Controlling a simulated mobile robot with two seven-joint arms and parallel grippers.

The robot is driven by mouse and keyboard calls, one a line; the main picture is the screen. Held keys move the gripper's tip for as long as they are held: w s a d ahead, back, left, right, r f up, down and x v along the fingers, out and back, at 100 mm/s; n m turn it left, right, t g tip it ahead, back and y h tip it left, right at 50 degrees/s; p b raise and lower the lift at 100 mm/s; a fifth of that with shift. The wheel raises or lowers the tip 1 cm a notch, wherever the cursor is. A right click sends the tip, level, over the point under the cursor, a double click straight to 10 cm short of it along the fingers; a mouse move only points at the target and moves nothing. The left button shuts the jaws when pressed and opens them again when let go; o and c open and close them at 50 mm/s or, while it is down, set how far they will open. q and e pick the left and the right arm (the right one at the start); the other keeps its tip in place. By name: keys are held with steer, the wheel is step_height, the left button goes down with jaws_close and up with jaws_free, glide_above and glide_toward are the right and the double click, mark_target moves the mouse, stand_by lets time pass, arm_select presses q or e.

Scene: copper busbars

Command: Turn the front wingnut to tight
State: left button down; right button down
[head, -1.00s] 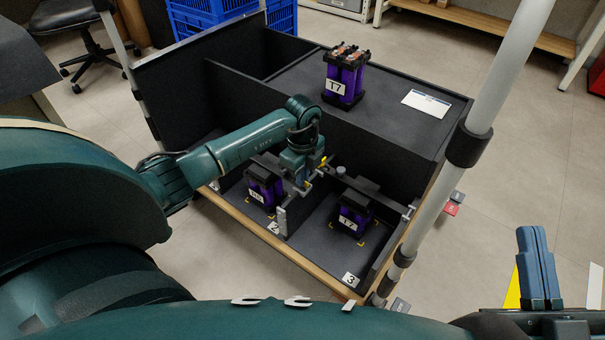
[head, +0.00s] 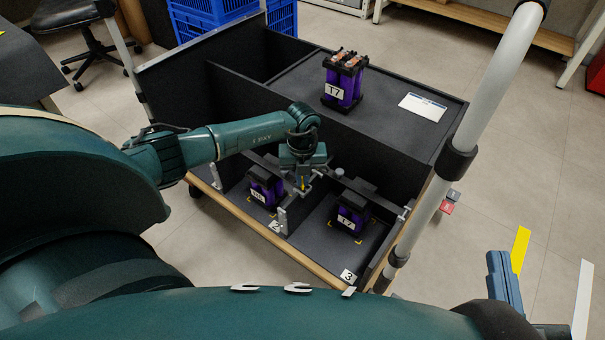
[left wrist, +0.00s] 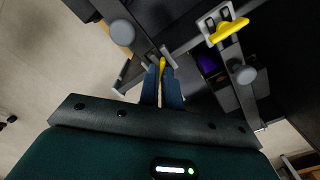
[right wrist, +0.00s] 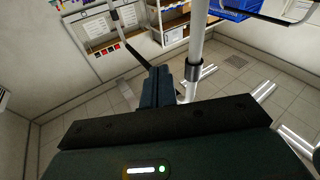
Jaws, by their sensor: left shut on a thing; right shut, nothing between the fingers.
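The front wingnut is yellow and shows between the fingertips of my left gripper (left wrist: 163,80) in the left wrist view (left wrist: 162,64). My left gripper is shut on it, and the fingers partly hide it. In the head view a bit of yellow (head: 303,184) shows at my left gripper (head: 301,190), above the divider between two bays. A second yellow wingnut (left wrist: 229,30) sits apart on a grey bracket in the left wrist view. My right gripper (head: 497,257) is shut and empty, away from the cart, and also shows in the right wrist view (right wrist: 158,75).
Purple-black modules stand in the front bays, at left (head: 266,186) and right (head: 352,212). Another module (head: 344,82) and a white card (head: 422,107) are on the cart top (head: 385,110). A grey upright post (head: 488,95) stands between the cart and my right gripper.

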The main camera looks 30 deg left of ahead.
arm_select(q)
steer(key=m, duration=0.2)
steer(key=shift+m, duration=0.4)
steer(key=m, duration=0.4)
steer(key=shift+p, duration=0.4)
steer(key=shift+s+m, duration=0.1)
steer(key=shift+m, duration=0.4)
arm_select(e)
steer(key=shift+s+d+f, duration=0.1)
steer(key=shift+d+f, duration=0.05)
arm_select(q)
steer(key=shift+m, duration=0.3)
arm_select(e)
steer(key=shift+r, duration=0.25)
arm_select(q)
steer(key=c, duration=1.6)
jaws_free()
arm_select(e)
steer(key=shift+r, duration=0.1)
arm_select(q)
steer(key=shift+r, duration=0.15)
